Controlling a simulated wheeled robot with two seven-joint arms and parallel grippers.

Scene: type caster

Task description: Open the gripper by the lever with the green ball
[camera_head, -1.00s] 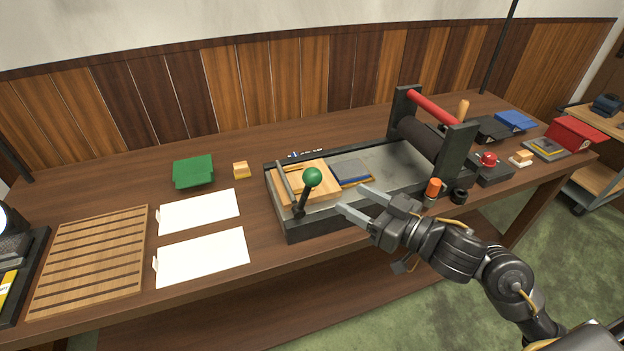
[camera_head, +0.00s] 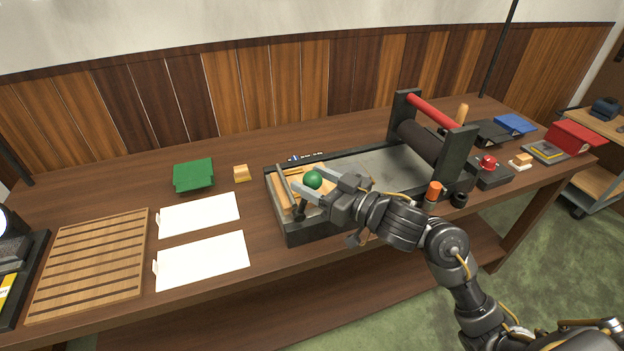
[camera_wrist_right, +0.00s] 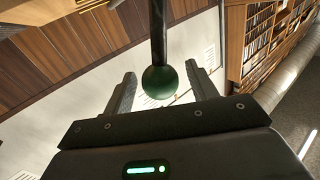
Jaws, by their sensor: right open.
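The lever's green ball (camera_head: 313,180) is at the left end of the press on the bench. My right gripper (camera_head: 308,187) is open, with its fingers around the ball at the press. In the right wrist view the green ball (camera_wrist_right: 160,82) sits between the two spread fingers, with a gap on both sides. The dark lever rod (camera_wrist_right: 158,30) runs from the ball to the top of that view. In the head view my fingers and hand hide most of the lever and part of the wooden block (camera_head: 280,190). My left gripper is not in view.
The press bed (camera_head: 385,170) extends right to the roller (camera_head: 425,140) under a red bar (camera_head: 434,108). Two white sheets (camera_head: 200,214), a slatted wooden rack (camera_head: 90,262) and a green box (camera_head: 193,174) lie to the left. A red button (camera_head: 488,163) is at right.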

